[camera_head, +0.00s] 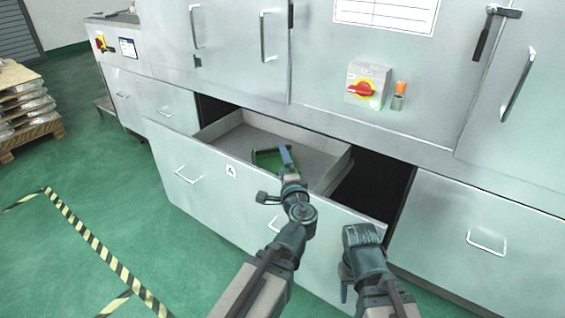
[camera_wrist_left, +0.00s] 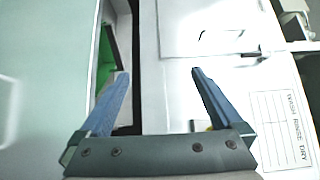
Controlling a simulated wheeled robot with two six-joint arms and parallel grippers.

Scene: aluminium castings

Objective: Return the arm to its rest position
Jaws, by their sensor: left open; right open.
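My left gripper (camera_head: 286,154) reaches over the open drawer's front in the head view. In the left wrist view its two blue fingers (camera_wrist_left: 160,78) are spread apart with nothing between them. A green object (camera_head: 265,158) lies inside the drawer, behind and beside the left gripper, which partly hides it. Some green also shows at the left of the wrist view (camera_wrist_left: 105,55). My right gripper (camera_head: 345,291) hangs low in front of the drawer front, and its fingers are mostly hidden by its wrist.
The drawer (camera_head: 185,176), marked A, stands pulled out from the grey cabinet. A red and yellow rotary switch (camera_head: 362,90) is on the cabinet front. A pallet stack (camera_head: 25,105) stands at the far left. Green floor with striped tape (camera_head: 90,245) is clear at left.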

